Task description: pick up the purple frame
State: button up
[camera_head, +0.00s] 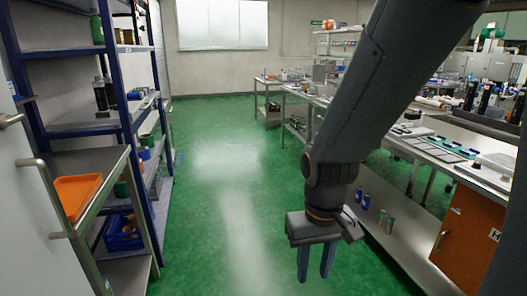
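I cannot make out a purple frame in this view. Several small flat dark pieces (440,146) lie in a row on the right workbench, too small to tell apart by kind or colour. My gripper (314,276) hangs over the green aisle at the lower centre, fingers pointing down. Its two blue-grey fingers stand apart with only floor showing between them, so it is open and empty. It is left of the workbench and touches nothing that I can see. My arm hides part of the bench behind it.
The green floor (220,190) is clear along the middle aisle. Blue-framed shelving (112,65) and a cart with an orange tray (78,193) line the left. The right workbench (465,160) has an orange cabinet (466,235) below it. More benches (300,92) stand behind.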

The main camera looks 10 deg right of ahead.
aim_at(455, 144)
jog(key=i, duration=1.75)
jog(key=z, duration=0.75)
jog(key=i, duration=1.05)
jog(key=z, duration=1.5)
jog(key=i, duration=0.8)
jog(key=z, duration=0.65)
